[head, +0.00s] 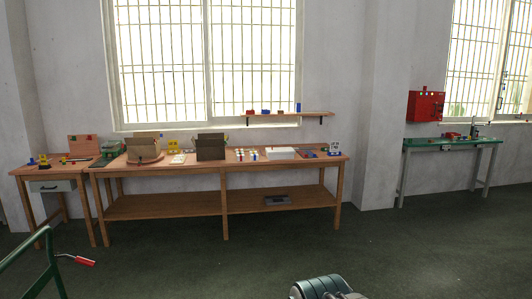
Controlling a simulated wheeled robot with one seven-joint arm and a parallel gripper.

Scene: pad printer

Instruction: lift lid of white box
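A low white box (280,154) sits on the top of the long wooden workbench, right of its middle. It is small and far off, so I cannot make out its lid edge or whether the lid is closed. My gripper is not in view.
The wooden workbench (280,204) carries two brown cartons and small parts. A shelf (290,114) hangs above. A green bench (451,142) stands right, under a red cabinet (426,106). A green frame with a red handle (85,261) stands front left. Dark floor before the workbench is mostly clear.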

